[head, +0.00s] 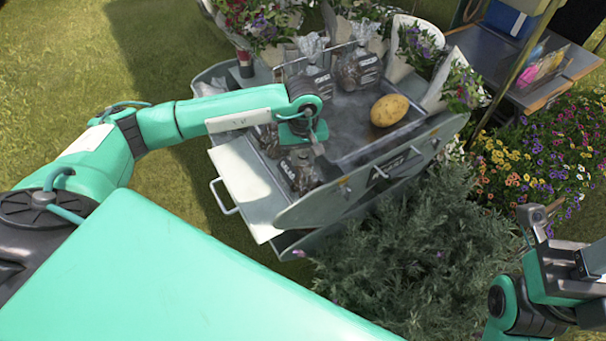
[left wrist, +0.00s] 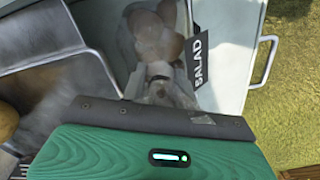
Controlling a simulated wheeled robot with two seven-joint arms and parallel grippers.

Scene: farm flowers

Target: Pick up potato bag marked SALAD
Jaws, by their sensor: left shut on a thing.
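A clear bag of potatoes with a dark label reading SALAD (left wrist: 201,58) is at the top middle of the left wrist view. My left gripper (left wrist: 160,88) is shut on the gathered neck of this bag. In the head view my left gripper (head: 318,150) is over the front left of the metal cart, with a dark-labelled bag (head: 301,174) just below it. The label there is too small to read surely. Part of my right arm and gripper (head: 540,225) shows at the lower right, away from the cart; its fingers are unclear.
Other bags (head: 358,70) stand at the cart's back, and another (head: 268,140) is partly behind my left gripper. Wrapped flowers (head: 425,50) line the back. A bush (head: 410,250) stands in front.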

